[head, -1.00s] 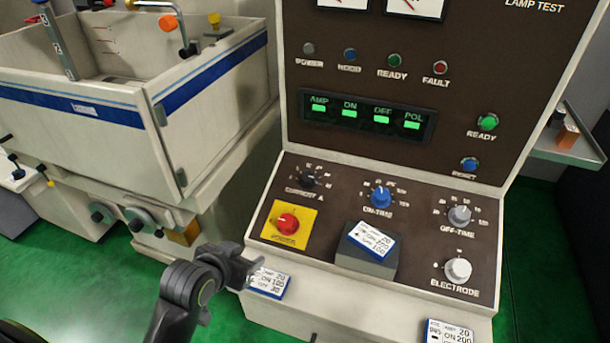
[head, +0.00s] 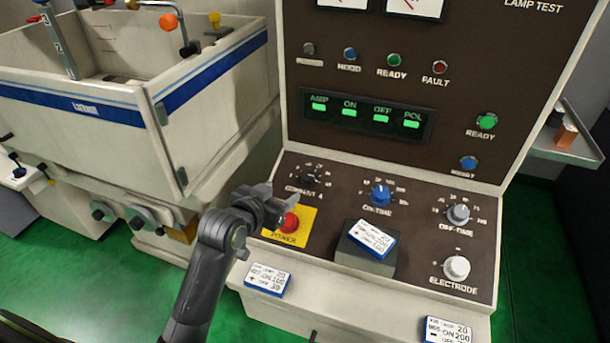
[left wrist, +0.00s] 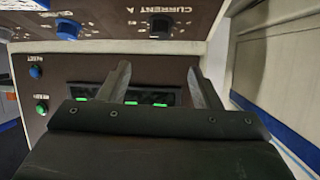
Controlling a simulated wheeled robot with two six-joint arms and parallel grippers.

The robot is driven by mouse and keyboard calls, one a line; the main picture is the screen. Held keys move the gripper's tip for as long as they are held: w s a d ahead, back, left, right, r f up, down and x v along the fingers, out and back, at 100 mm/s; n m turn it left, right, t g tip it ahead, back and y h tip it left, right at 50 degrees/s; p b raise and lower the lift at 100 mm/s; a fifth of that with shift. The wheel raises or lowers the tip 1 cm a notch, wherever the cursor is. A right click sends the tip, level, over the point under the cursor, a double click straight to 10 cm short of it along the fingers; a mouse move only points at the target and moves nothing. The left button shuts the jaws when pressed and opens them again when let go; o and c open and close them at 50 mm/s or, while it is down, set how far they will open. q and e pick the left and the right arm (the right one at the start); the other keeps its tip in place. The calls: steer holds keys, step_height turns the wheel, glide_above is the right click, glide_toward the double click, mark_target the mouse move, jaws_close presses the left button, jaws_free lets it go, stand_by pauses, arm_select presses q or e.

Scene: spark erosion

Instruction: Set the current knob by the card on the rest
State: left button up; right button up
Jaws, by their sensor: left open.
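The black current knob (head: 307,177) is at the upper left of the sloped control panel, above the red power knob (head: 290,222) on its yellow plate. It also shows near the top of the left wrist view (left wrist: 160,25), by upside-down CURRENT A lettering. A blue-edged white card (head: 372,239) lies tilted on the dark rest (head: 354,260); I make out 20 at its top, the rest is too small to be sure. My left gripper (head: 268,197) is open and empty, just left of and below the current knob, apart from it. Its two fingers (left wrist: 160,75) stand spread. My right gripper is out of view.
Two more cards lie on the front ledge, one at left (head: 267,280) and one at right (head: 449,330). The blue on-time knob (head: 380,195), grey off-time knob (head: 458,214) and white electrode knob (head: 456,268) share the panel. A pale tank (head: 90,130) stands left.

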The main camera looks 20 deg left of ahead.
mark_target(307, 175)
arm_select(q)
steer(key=p+x, duration=0.3)
steer(key=x, duration=1.1)
steer(key=shift+w+f, duration=0.15)
steer(key=shift+w, duration=0.15)
steer(key=c, duration=1)
